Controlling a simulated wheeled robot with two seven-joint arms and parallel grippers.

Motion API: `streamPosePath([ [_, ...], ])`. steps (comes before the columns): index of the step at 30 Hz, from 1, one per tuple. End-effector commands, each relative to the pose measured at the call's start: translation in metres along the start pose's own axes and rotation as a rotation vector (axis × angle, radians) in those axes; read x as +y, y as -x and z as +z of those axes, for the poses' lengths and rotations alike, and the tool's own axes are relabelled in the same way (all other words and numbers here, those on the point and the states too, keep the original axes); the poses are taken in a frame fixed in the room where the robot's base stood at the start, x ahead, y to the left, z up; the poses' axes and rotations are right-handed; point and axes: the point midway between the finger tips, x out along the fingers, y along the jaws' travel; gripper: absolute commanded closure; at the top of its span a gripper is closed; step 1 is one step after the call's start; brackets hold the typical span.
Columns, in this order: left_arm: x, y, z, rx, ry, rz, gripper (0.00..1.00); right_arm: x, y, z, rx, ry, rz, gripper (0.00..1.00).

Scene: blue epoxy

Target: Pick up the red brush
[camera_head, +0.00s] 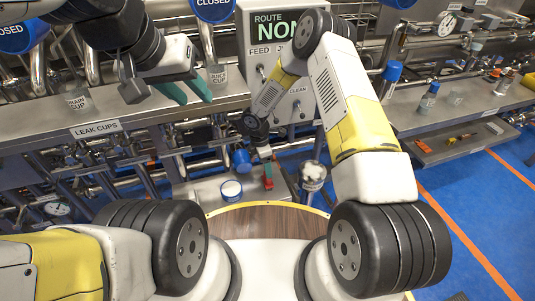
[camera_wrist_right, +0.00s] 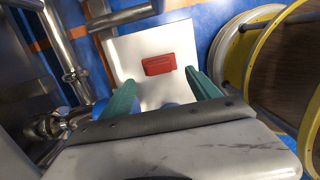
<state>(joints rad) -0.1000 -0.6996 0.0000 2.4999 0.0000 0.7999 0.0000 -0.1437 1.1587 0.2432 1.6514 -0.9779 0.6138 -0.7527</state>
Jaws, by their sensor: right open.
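The red brush (camera_wrist_right: 159,63) shows as a small red block on a pale flat surface (camera_wrist_right: 130,48) in the right wrist view. Its bristles cannot be made out. In the head view a small red piece, likely the brush (camera_head: 268,183), shows low in the middle. My right gripper (camera_wrist_right: 160,80) is open, its green fingers spread to either side of the brush's line, with the brush just beyond the tips. Whether they touch cannot be told. In the head view my right gripper (camera_head: 265,153) is small and partly hidden above the red piece. My left gripper (camera_head: 188,93) is open and empty near the cup shelf.
A white round tub (camera_head: 231,190) stands left of the red piece, and a pale-topped container (camera_head: 313,174) stands right of it. Pipes and valves (camera_head: 95,155) crowd the left. The steel bench (camera_head: 430,110) at right holds bottles. Blue floor (camera_head: 480,210) is clear at right.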

Motion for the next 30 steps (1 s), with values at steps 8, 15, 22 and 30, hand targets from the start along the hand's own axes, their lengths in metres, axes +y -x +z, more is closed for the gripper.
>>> streamPosePath([
  [8,0.000,0.000,0.000,0.000,0.000,0.000,0.64,-0.001,-0.028,0.000,0.000,0.001,-0.002,0.29],
  [15,0.000,0.000,0.000,0.000,0.000,0.000,0.64,-0.001,-0.062,0.000,0.001,-0.001,-0.003,0.29],
  [22,0.000,0.000,0.000,0.000,0.000,0.000,0.64,0.000,-0.078,0.000,0.000,0.000,0.000,0.29],
  [30,0.000,0.000,0.000,0.000,0.000,0.000,0.64,0.000,-0.078,0.000,0.000,0.000,0.000,0.49],
])
